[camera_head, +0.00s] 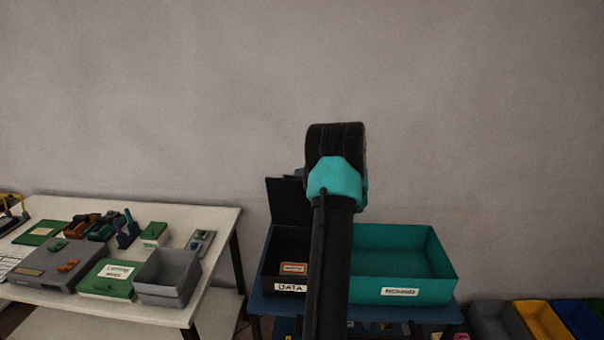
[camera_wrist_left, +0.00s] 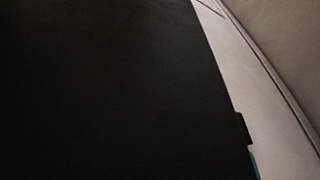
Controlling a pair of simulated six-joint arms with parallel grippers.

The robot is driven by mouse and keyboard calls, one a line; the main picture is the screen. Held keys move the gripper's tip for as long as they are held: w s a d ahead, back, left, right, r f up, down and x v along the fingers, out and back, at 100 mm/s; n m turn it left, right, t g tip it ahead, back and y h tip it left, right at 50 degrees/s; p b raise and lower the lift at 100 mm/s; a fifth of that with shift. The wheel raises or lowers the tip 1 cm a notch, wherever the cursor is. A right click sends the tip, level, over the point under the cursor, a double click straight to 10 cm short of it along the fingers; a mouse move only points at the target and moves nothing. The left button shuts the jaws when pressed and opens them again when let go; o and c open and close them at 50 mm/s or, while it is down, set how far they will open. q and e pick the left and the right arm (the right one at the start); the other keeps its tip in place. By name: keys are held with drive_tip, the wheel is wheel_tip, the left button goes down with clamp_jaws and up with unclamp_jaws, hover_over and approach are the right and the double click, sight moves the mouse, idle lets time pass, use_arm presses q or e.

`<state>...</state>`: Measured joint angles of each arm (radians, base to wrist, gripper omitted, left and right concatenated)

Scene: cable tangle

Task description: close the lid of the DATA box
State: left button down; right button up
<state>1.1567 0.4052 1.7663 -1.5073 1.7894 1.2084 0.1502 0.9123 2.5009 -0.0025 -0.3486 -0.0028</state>
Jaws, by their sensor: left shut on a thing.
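The black DATA box (camera_head: 290,288) stands on the blue table, with its name on a white front label. Its black lid (camera_head: 287,202) stands upright at the back, so the box is open. A small orange-labelled item (camera_head: 293,268) lies inside. My left arm rises in front of the box and covers its right part. My left gripper (camera_head: 301,174) is at the top right of the lid, shut on it, with its fingers mostly hidden behind my wrist. In the left wrist view the black lid (camera_wrist_left: 110,90) fills most of the picture. My right gripper is not in view.
A teal box (camera_head: 440,270) with a white label stands open and empty to the right of the DATA box. A white table (camera_head: 225,220) on the left holds a grey bin (camera_head: 168,278), green boxes and small parts. Coloured bins (camera_head: 545,320) stand low at the right.

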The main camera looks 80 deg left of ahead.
use_arm(q)
drive_tip(key=shift+s+d+f+n, duration=0.15)
drive_tip(key=shift+d+n, duration=0.35)
drive_tip(key=shift+d, duration=0.5)
drive_tip(key=c, duration=1)
unclamp_jaws()
drive_tip(key=shift+o, duration=0.2)
